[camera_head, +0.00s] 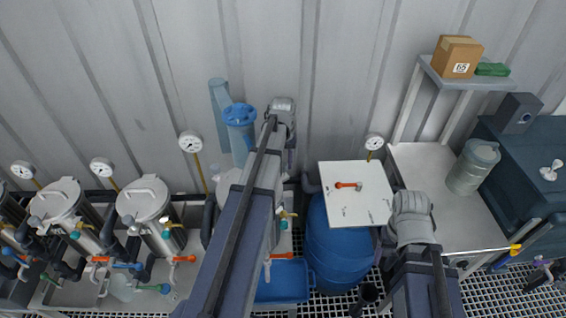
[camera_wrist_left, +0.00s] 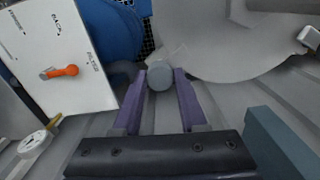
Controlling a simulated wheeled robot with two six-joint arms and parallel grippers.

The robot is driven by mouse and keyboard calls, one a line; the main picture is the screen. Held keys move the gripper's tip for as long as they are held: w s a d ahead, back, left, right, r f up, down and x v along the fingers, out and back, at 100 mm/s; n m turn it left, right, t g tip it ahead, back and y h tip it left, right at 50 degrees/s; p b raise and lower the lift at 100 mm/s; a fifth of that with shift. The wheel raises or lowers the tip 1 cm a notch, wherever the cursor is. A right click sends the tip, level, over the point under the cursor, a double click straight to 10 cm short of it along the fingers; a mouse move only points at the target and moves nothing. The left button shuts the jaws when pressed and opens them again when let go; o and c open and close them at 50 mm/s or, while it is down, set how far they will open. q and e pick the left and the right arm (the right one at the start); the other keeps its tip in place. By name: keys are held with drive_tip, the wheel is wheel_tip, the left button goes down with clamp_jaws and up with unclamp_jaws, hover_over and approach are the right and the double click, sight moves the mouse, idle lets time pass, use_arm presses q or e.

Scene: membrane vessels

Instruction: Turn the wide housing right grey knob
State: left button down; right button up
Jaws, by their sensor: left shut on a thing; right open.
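In the left wrist view, the round grey knob (camera_wrist_left: 160,78) sits between the two purple fingertips of my left gripper (camera_wrist_left: 160,74), which is shut on it. Behind it is the broad pale grey body of the wide housing (camera_wrist_left: 230,48). In the head view, my left arm covers most of this housing, with a pale part (camera_head: 226,184) showing left of the arm. Only a little purple of my left gripper (camera_head: 291,158) shows there, and the knob is hidden. My right arm comes in at the lower right, but its gripper does not show.
A white panel (camera_head: 352,212) with an orange-handled valve stands right of my left arm, in front of a blue barrel (camera_head: 335,262). A blue-capped filter (camera_head: 240,125) and a gauge (camera_head: 190,142) are to the left. Steel vessels (camera_head: 142,200) stand farther left. A grey bench (camera_head: 430,170) is at right.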

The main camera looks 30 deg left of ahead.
sight(283, 165)
use_arm(q)
drive_tip(key=shift+c, duration=2.2)
unclamp_jaws()
drive_tip(key=shift+r, duration=0.1)
wheel_tip(283, 165, up, 8)
drive_tip(key=p, duration=0.8)
drive_tip(key=shift+f, duration=0.2)
